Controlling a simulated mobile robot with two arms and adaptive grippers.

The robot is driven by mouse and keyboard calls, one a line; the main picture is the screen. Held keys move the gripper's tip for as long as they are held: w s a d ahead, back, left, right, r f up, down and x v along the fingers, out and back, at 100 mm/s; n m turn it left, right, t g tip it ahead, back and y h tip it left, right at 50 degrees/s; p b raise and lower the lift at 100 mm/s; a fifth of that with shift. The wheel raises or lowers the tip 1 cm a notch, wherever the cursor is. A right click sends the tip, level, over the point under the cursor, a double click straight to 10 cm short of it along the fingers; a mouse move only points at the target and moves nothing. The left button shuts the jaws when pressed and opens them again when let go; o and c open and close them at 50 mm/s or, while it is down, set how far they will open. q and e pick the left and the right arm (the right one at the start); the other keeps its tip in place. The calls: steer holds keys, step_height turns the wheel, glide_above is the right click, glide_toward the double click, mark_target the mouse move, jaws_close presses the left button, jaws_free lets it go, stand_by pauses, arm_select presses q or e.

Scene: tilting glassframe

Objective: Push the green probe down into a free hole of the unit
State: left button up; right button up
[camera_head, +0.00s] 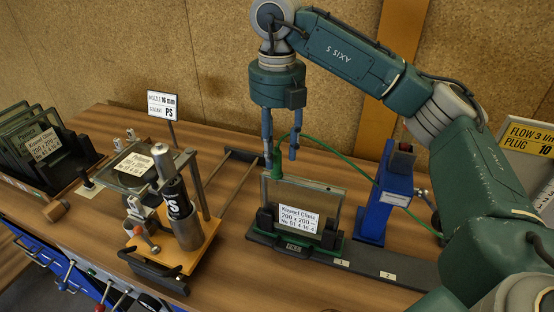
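The green probe (277,160) stands upright at the top edge of the glass unit, near its left corner. A thin green cable runs from its top. I cannot tell how deep its tip sits, and the hole is too small to make out. The unit (329,195) is a framed glass pane with a white label, upright in a dark holder. My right gripper (281,146) points down above the unit's left part, fingers apart. Its left finger is close to the probe's top; I cannot tell whether they touch. My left gripper is not in view.
A blue post (372,214) stands right of the unit, with the green cable looping past it. A clamp fixture with a black PS cylinder (177,199) stands to the left. Framed panes (42,147) stand in a rack at far left. A sign (162,105) stands behind.

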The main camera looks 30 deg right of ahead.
step_height(320, 180, up, 3)
steer(key=shift+w+a+r, duration=0.1)
steer(key=shift+r, duration=0.1)
steer(key=shift+s+a+r, duration=0.1)
steer(key=shift+s+r, duration=0.1)
steer(key=shift+r, duration=0.3)
steer(key=shift+w+f, duration=0.1)
